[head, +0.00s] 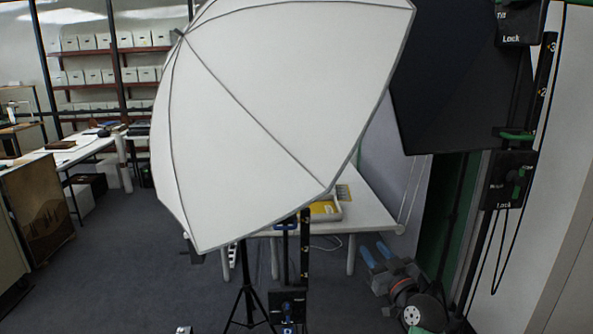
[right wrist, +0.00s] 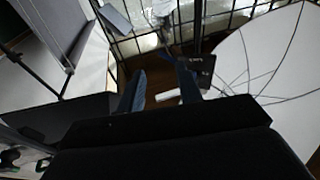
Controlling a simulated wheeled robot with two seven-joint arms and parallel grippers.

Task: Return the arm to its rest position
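My right gripper (head: 373,252) is at the lower right of the head view, low over the dark floor and to the right of the white table's leg. Its two blue fingers stand apart with nothing between them. In the right wrist view the fingers (right wrist: 158,82) are also spread and hold nothing. My right arm below the gripper is folded and partly cut off by the lower edge. I cannot make out my left gripper in either view.
A large white umbrella (head: 270,110) on a dark stand fills the centre and hides much of the white table (head: 365,212). A yellow-lined tray (head: 325,209) sits on that table. A dark panel and stand (head: 510,180) are at right. Shelves with white boxes (head: 90,76) stand far left.

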